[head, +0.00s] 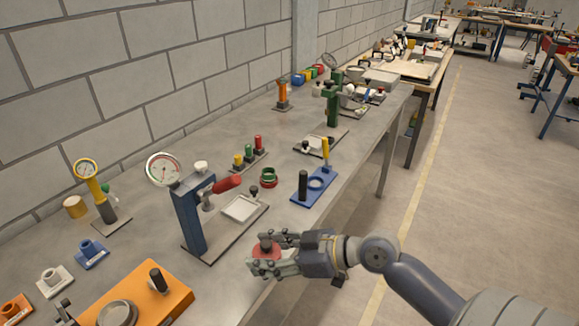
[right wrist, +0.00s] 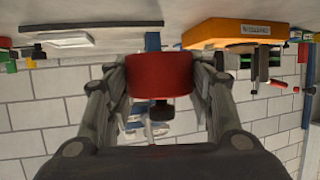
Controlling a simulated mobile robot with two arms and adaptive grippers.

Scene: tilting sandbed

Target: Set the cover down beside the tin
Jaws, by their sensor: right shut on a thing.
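My right gripper (head: 277,254) is shut on the cover (head: 264,250), a red round piece with a dark knob on top. It holds the cover at the front edge of the bench. In the right wrist view the cover (right wrist: 158,75) sits between both fingers, and that picture is upside down, with the knob pointing down in it. My left gripper is not in view.
The grey bench (head: 240,285) has bare room left of the cover. A blue press (head: 193,215) with a red handle, a blue fixture (head: 314,187) with a black post and an orange block (head: 170,292) stand around.

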